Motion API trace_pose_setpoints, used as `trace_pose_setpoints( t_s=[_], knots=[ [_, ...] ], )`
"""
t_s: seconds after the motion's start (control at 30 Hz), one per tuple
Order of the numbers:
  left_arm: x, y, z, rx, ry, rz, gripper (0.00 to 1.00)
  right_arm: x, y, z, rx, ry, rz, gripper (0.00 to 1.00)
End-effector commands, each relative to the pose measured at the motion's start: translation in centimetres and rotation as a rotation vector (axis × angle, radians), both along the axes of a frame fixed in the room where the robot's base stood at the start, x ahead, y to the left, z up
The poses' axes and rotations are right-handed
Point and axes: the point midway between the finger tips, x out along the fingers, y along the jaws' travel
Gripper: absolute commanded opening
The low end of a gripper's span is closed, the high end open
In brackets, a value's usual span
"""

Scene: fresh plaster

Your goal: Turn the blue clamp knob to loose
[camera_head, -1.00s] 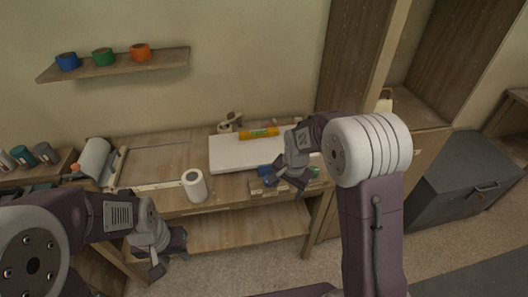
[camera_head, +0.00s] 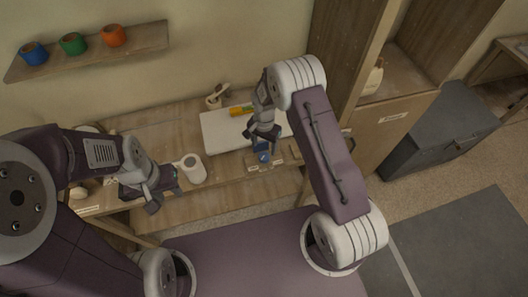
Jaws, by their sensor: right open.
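The blue clamp knob (camera_head: 263,157) is at the front of the workbench, on a small wooden block with pale labels. My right gripper (camera_head: 262,146) is open just above the knob, pointing down with its fingers close to it. The fingers hide part of the knob, and I cannot tell whether they touch it. My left gripper (camera_head: 164,198) is open and empty at the left, in front of the bench edge.
A white board (camera_head: 222,132) with a yellow tube (camera_head: 240,110) lies behind the knob. A white roll (camera_head: 192,169) stands left of it. Blue (camera_head: 33,54), green (camera_head: 73,43) and orange (camera_head: 113,35) rolls sit on the wall shelf. A grey chest (camera_head: 435,132) stands right.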

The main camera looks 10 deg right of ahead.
Motion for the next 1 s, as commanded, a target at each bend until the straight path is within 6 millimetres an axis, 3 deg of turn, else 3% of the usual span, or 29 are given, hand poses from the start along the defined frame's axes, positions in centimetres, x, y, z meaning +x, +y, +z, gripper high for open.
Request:
trace_pose_setpoints(
  t_s=[0.1, 0.3, 0.67, 0.9, 1.0],
  knots=[
    [0.0, 0.0, 1.4, 0.0, -0.001, 0.0, 0.36, -0.2, 0.0, -2.3, 0.0, 0.006, 0.0, 0.64],
    [0.0, 0.0, 2.3, 0.0, -0.001, 0.0, 0.36, 0.0, 0.0, -5.7, 0.001, 0.001, 0.0, 0.64],
    [0.0, 0.0, 2.4, 0.0, -0.001, 0.0, 0.36, 0.0, 0.0, -6.8, 0.0, -0.001, 0.0, 0.64],
    [0.0, 0.0, 2.4, 0.0, -0.001, 0.0, 0.36, 0.0, 0.0, -6.8, 0.0, -0.001, 0.0, 0.02],
    [0.0, 0.0, 2.3, 0.0, -0.001, 0.0, 0.36, 0.1, 0.0, -6.8, 0.001, -0.002, 0.002, 0.02]
  ],
)
